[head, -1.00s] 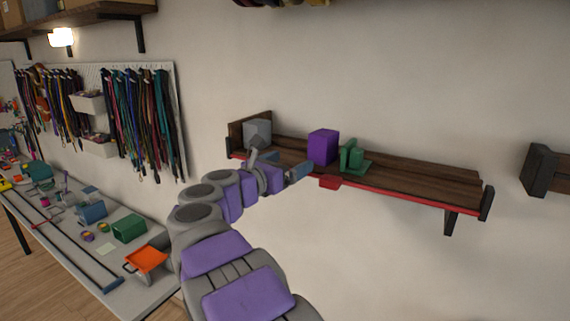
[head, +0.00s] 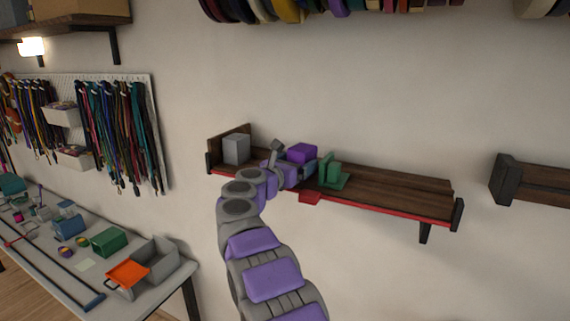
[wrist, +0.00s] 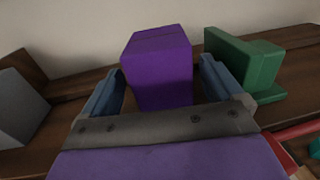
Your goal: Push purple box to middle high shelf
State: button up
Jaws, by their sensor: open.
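The purple box (head: 302,152) stands on the wooden shelf (head: 390,190) with a red front edge. In the wrist view the purple box (wrist: 158,68) stands between the two blue fingers of my gripper (wrist: 163,88). The fingers are open, with a visible gap on each side of the box. In the head view my gripper (head: 297,172) is at the shelf and hides the lower part of the box.
A grey box (head: 236,149) stands left of the purple box. A green bracket-like piece (head: 333,172) stands close on its right, near my right finger. The shelf's right part is clear. A red tab (head: 310,197) is on the front edge.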

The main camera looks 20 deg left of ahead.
jog(key=shift+w+d+p, duration=0.15)
jog(key=shift+w+p, duration=0.2)
jog(key=shift+w, duration=0.5)
jog(key=shift+w+d+p, duration=0.15)
jog(key=shift+w+p, duration=0.2)
jog(key=shift+w, duration=0.45)
jog(key=c, duration=1.2)
